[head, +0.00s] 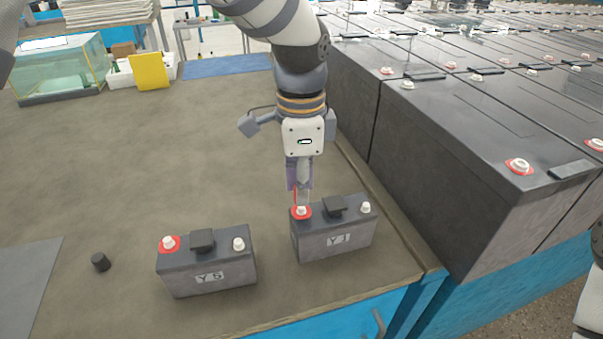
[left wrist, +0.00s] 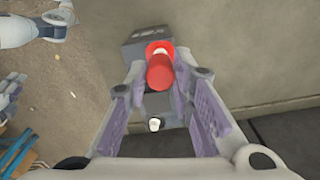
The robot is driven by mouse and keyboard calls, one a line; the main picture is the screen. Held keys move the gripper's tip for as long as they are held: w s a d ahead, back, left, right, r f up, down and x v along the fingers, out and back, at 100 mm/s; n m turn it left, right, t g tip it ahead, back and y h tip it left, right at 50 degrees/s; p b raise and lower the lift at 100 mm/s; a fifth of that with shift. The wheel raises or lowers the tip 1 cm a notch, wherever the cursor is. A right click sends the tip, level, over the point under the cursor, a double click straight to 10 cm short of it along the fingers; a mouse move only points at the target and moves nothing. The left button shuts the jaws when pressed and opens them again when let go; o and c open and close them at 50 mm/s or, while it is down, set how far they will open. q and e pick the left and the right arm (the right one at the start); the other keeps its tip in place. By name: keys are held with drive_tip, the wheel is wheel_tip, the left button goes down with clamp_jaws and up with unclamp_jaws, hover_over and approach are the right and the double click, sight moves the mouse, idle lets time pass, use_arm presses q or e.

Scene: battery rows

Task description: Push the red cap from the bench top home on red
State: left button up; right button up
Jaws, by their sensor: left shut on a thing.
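My left gripper (head: 300,188) points down and is shut on the red cap (left wrist: 160,73), which sits between its fingertips in the left wrist view. In the head view the fingers mostly hide the cap. They are just above the red-ringed terminal (head: 301,212) of battery Y1 (head: 335,242). In the left wrist view that ring (left wrist: 159,47) shows just beyond the cap, with a bit of pale post visible. I cannot tell whether the cap touches the post. Y1's other post (head: 365,208) is bare.
Battery Y5 (head: 206,262) stands left of Y1, with a bare red-ringed post (head: 168,243). A black cap (head: 100,262) lies left of it on the bench top (head: 150,160). Large batteries (head: 450,140) fill the right side. A grey sheet (head: 25,290) lies front left.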

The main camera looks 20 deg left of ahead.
drive_tip(key=shift+w+r, duration=0.25)
drive_tip(key=shift+w, duration=0.05)
idle(0.9)
use_arm(q)
drive_tip(key=shift+r+p, duration=0.1)
drive_tip(key=shift+p, duration=0.2)
use_arm(e)
drive_tip(key=shift+w+r, duration=0.1)
use_arm(q)
drive_tip(key=shift+f, duration=0.3)
drive_tip(key=shift+f, duration=0.35)
drive_tip(key=shift+f, duration=0.1)
idle(0.3)
drive_tip(key=shift+f, duration=0.3)
use_arm(e)
drive_tip(key=shift+w+r, duration=0.1)
use_arm(q)
drive_tip(key=shift+f, duration=0.5)
idle(0.8)
